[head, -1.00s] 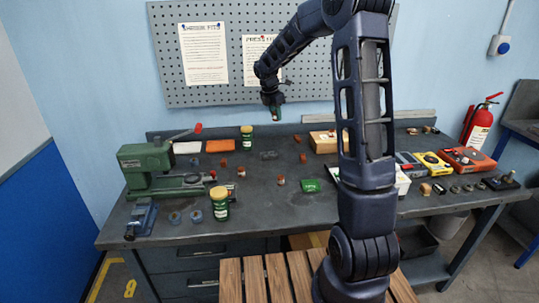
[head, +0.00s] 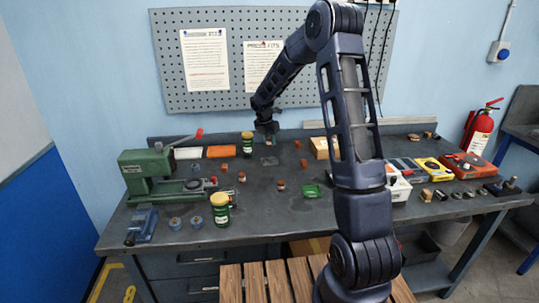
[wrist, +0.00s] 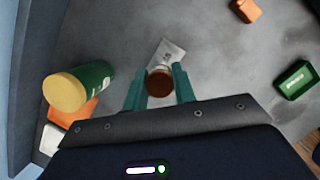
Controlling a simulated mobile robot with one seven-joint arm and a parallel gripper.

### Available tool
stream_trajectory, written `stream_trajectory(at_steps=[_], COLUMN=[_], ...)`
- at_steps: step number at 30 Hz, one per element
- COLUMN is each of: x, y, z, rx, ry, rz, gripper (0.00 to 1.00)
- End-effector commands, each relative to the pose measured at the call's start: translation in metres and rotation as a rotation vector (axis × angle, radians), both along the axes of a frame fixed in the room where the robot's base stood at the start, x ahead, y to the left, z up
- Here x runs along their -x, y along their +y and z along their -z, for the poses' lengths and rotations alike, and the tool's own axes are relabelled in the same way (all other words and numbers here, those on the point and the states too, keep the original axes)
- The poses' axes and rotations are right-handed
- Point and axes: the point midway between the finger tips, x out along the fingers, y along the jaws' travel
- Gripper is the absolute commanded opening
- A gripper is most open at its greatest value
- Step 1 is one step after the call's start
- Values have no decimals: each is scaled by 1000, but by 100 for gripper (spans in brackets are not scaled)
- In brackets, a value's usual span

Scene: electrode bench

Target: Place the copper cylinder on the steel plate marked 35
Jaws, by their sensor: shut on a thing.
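My gripper (wrist: 160,88) is shut on the copper cylinder (wrist: 160,84), whose round brown top shows between the teal fingertips in the wrist view. A small grey steel plate (wrist: 173,52) lies just beyond and partly behind the cylinder in that view; its mark is too small to read. In the head view my gripper (head: 268,139) points down over the back middle of the bench, close above the plate (head: 269,161). The cylinder can hardly be made out there. I cannot tell whether it touches the plate.
A green tray (head: 312,191) and small copper-coloured pieces (head: 281,185) lie nearer the front. A green press (head: 150,172) stands at left.

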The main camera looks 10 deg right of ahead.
Motion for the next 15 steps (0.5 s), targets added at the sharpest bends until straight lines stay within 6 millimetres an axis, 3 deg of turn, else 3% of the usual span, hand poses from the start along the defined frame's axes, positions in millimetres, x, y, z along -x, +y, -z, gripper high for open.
stream_trajectory(at_steps=[4,15], x=[0,0], y=[0,-1], z=[24,52], rx=[2,2], ry=[2,1], rz=[-1,0], gripper=[0,0])
